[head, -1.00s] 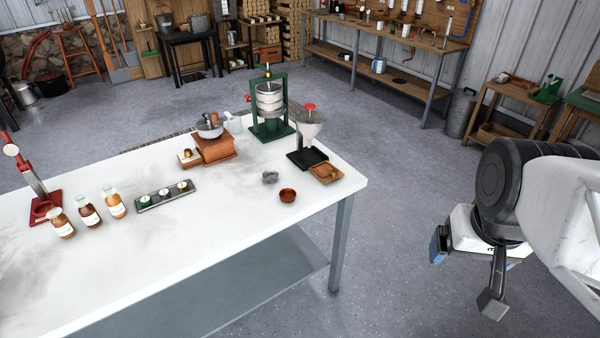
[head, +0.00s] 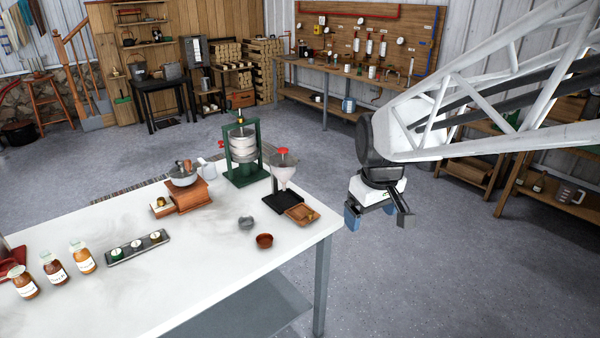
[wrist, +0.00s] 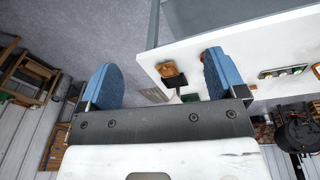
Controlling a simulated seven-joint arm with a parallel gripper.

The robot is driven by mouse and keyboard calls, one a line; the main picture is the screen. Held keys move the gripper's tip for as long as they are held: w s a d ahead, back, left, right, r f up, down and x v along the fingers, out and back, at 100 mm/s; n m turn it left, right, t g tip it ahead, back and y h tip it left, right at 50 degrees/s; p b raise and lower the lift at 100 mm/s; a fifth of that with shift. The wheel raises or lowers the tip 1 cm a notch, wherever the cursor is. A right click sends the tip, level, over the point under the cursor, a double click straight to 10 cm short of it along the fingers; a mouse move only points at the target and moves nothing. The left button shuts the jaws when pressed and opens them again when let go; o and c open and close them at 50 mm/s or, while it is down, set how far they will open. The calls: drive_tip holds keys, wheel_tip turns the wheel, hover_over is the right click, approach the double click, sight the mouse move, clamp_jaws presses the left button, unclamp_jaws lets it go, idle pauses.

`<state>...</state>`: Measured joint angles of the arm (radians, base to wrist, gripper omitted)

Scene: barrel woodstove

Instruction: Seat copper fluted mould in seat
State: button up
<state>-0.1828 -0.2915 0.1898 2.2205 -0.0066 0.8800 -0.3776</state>
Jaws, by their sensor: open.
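A small reddish-brown round cup (head: 264,241), which looks like the copper fluted mould, stands on the white table (head: 200,270) near its right front edge. A small grey metal piece (head: 246,223) sits just behind it; I cannot tell whether it is fluted. I cannot tell which thing is the seat. My gripper (head: 380,215) is open and empty, off the table's right edge, to the right of the cup. In the wrist view its blue fingers are wide apart, with a wooden tray (wrist: 173,74) showing between them. The cup is not clearly visible in the wrist view.
The wooden tray in the head view (head: 302,214) lies by a funnel stand (head: 283,180). A green press (head: 243,155), a grinder (head: 186,190), a dark strip with small pots (head: 135,246) and bottles (head: 83,258) stand on the table. The table's front middle is clear.

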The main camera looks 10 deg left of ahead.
drive_tip(key=w+a+f+n, duration=0.5)
drive_tip(key=w+a+f, duration=0.3)
drive_tip(key=w+a, duration=0.5)
drive_tip(key=n+g, duration=0.2)
drive_tip(key=n, duration=0.4)
hover_over(264, 239)
wheel_tip(264, 239, down, 14)
drive_tip(key=shift+d+f, duration=0.1)
drive_tip(key=shift+w, duration=0.1)
drive_tip(key=shift+f, duration=1.35)
drive_tip(key=shift+f, duration=2.6)
